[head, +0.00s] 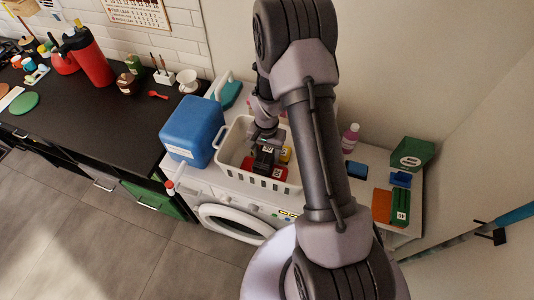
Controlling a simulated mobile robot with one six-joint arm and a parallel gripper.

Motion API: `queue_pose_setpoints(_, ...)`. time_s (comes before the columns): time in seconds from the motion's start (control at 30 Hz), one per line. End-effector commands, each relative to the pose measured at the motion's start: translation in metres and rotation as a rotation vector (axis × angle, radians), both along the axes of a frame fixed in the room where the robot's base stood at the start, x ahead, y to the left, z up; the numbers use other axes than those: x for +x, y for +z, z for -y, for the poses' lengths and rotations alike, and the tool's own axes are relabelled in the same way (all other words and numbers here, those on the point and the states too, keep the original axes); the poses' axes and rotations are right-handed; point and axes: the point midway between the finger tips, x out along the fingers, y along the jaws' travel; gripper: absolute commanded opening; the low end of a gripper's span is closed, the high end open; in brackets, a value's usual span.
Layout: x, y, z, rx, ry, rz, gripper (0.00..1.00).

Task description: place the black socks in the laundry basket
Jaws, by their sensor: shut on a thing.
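The white laundry basket (238,174) stands on top of the white washing machine, near the middle of the head view. My gripper (266,141) points down inside the basket's outline, with the arm reaching in from the lower right. It is shut on a dark block-like bundle with a pale label, which looks like the black socks (263,159). The socks are over or in the basket, beside a red item and a yellow item. Whether they touch the basket floor is hard to tell. My arm hides part of the basket's right side.
A blue container (191,131) stands close to the basket's left. A red item (278,173) and a yellow item (285,155) lie in the basket.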

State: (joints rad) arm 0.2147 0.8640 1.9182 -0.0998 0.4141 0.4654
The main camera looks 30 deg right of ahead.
Motion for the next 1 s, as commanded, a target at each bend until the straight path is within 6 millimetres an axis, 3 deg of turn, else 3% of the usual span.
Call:
queue_pose_setpoints(0.47, 0.0, -0.01, 0.0, 0.0, 0.0, 0.0, 0.15)
queue_pose_setpoints(0.5, 0.0, -0.009, 0.0, 0.001, 0.0, -0.001, 0.62)
queue_pose_setpoints(0.6, 0.0, -0.008, 0.0, 0.001, 0.0, -0.001, 0.78)
queue_pose_setpoints(0.87, 0.0, -0.008, 0.0, 0.001, 0.0, -0.001, 0.78)
queue_pose_setpoints(1.0, 0.0, 0.01, 0.0, 0.0, 0.0, 0.0, 0.78)
